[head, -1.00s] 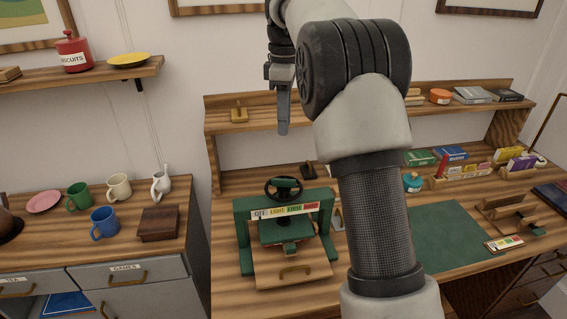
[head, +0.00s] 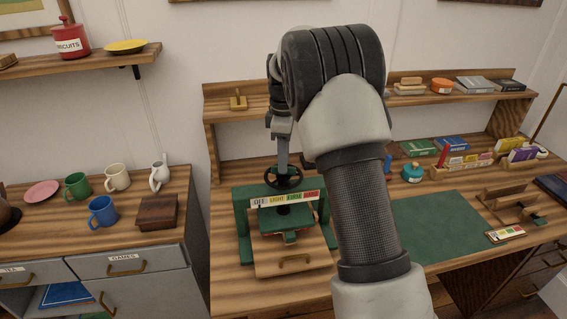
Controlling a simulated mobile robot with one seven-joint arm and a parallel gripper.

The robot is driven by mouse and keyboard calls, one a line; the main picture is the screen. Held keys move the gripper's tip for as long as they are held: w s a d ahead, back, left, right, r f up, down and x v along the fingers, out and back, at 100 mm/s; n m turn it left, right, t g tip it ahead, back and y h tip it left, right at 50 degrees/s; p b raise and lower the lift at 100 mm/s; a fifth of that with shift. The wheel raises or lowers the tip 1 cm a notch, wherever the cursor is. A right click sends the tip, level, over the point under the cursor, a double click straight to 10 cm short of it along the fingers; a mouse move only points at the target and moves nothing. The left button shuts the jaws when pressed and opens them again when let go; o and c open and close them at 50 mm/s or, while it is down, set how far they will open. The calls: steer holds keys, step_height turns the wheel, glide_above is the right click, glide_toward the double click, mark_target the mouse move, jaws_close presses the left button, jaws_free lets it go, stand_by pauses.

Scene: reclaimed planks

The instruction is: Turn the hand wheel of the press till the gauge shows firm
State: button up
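The press (head: 241,221) is a green frame on a wooden base at the left of the desk. Its black hand wheel (head: 270,181) sits on top, above the crossbar. The gauge (head: 285,199) is a strip on the crossbar with OFF, LIGHT, FIRM and a red end zone; I cannot make out a pointer. A green plate hangs under the bar over a small stack. My gripper (head: 282,172) points down at the wheel, its tip overlapping the wheel in view. Whether it touches or grips the rim is too small to tell.
A green mat (head: 430,225) lies right of my arm, mostly bare. A small shelf (head: 225,119) runs behind the press. Blue, green and cream mugs stand on the left cabinet (head: 60,234). A teal jar (head: 412,173) and books stand at the back right.

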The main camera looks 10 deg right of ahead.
steer(key=shift+f, duration=0.6)
jaws_close()
steer(key=shift+m, duration=0.3)
